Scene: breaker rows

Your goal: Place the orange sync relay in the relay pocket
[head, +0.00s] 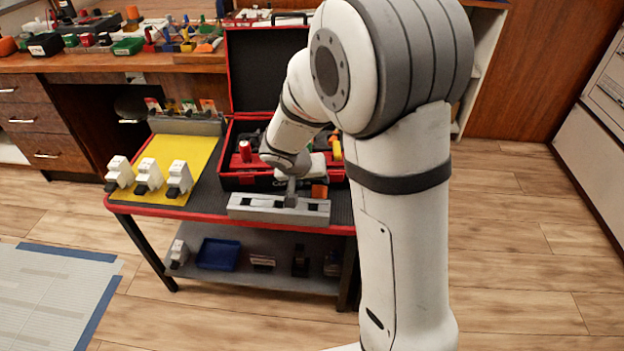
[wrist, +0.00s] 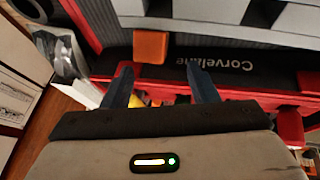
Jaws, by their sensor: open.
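The orange sync relay (head: 319,190) is a small orange block at the right end of the grey block (head: 240,212), between it and the red toolbox. The wrist view also shows the relay (wrist: 150,46), just beyond my fingertips and apart from them. My gripper (wrist: 160,76) is open, with nothing between its two dark fingers. In the head view my gripper (head: 291,192) hangs above the grey block, partly hidden by my arm. The grey block has several dark slots; I cannot tell which, if any, is the relay pocket.
The open red toolbox (head: 229,181) stands behind the grey block, with tools inside. Three white breakers (head: 149,176) stand on a yellow mat (head: 188,158) at left. A lower shelf holds a blue tray (head: 218,254). A cluttered bench lies behind.

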